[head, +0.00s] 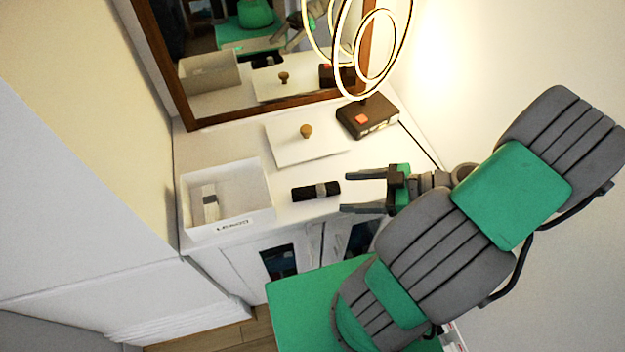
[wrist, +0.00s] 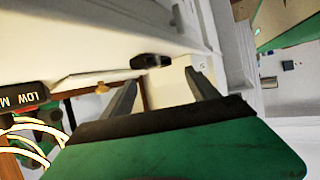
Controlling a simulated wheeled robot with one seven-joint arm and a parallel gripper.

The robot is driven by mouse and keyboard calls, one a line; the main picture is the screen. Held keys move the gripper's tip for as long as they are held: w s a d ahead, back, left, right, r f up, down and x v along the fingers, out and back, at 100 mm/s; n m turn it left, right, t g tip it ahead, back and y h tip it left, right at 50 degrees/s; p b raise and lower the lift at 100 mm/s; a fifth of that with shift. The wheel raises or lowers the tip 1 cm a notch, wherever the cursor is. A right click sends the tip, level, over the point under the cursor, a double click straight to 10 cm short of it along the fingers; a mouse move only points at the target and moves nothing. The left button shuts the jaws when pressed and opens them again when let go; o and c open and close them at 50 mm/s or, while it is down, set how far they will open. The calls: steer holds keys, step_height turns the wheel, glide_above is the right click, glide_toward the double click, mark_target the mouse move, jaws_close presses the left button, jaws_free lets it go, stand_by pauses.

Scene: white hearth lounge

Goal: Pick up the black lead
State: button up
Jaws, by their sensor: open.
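The black lead (head: 302,193) is a short dark bundle with a grey band around its middle. It lies on the white cabinet top, between the white box and my gripper. My gripper (head: 345,193) is open and empty, its two fingers pointing left. The fingertips are just right of the lead's right end, and I cannot tell whether they overlap it. In the wrist view the lead (wrist: 152,61) appears beyond the open fingers of my gripper (wrist: 162,78).
A white open box (head: 240,220) with dark lettering stands left of the lead, with a grey-banded pale item inside. A white lid (head: 285,149) with a wooden knob lies behind. A lamp with glowing rings has a dark base (head: 376,122). A wood-framed mirror (head: 190,112) stands at the back.

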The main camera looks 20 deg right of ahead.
mark_target(318, 189)
steer(key=x, duration=0.4)
steer(key=w+p+x, duration=0.1)
steer(key=x, duration=0.3)
steer(key=shift+w+r, duration=0.1)
steer(key=shift+r, duration=0.05)
steer(key=shift+d, duration=0.1)
jaws_close()
stand_by(0.4)
